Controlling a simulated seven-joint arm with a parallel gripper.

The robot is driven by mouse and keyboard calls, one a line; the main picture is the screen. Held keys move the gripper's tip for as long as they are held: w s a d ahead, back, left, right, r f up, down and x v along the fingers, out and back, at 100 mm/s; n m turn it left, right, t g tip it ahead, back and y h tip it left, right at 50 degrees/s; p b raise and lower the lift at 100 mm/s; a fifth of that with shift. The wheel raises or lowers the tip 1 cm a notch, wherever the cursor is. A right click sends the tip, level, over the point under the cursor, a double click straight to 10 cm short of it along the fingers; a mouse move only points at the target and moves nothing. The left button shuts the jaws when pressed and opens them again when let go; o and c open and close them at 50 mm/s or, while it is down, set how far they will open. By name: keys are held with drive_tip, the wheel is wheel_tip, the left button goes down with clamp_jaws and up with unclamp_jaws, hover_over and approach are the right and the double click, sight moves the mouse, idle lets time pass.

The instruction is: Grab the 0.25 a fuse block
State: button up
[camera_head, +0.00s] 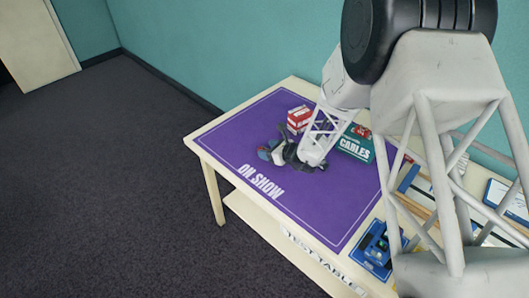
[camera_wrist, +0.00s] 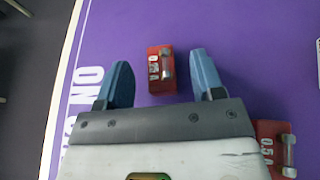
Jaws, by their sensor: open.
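In the wrist view, my gripper (camera_wrist: 160,58) is open over the purple mat, its two blue fingers wide apart. A red fuse block (camera_wrist: 155,72) with a small glass fuse lies between the fingers, with a gap on each side. Its printed rating is too small to read surely. A second red fuse block (camera_wrist: 272,143) marked 0.5 A lies at lower right, partly hidden by the gripper body.
The table's purple mat (camera_head: 235,138) reads ON SHOW and is clear on its left side. A red and white box (camera_head: 299,118) stands behind my gripper. A teal CABLES box (camera_head: 357,149) stands to the right. A blue item (camera_head: 372,246) lies at the front right.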

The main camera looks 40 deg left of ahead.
drive_tip(key=shift+x, duration=1.1)
drive_tip(key=c, duration=1)
drive_tip(key=shift+r, duration=0.2)
drive_tip(key=shift+r, duration=0.5)
drive_tip(key=shift+s+d+r, duration=0.1)
drive_tip(key=shift+d+r, duration=0.1)
drive_tip(key=shift+r, duration=0.35)
drive_tip(key=shift+s+d+r, duration=0.15)
drive_tip(key=shift+r, duration=0.35)
drive_tip(key=s+d, duration=0.3)
drive_tip(key=d, duration=0.1)
drive_tip(key=s+d+r, duration=0.1)
drive_tip(key=s+d, duration=0.2)
drive_tip(key=d, duration=0.1)
drive_tip(key=s+d, duration=0.2)
drive_tip(key=d, duration=0.2)
drive_tip(key=shift+s+d+r, duration=0.15)
drive_tip(key=shift+s+r, duration=0.05)
drive_tip(key=shift+s, duration=0.2)
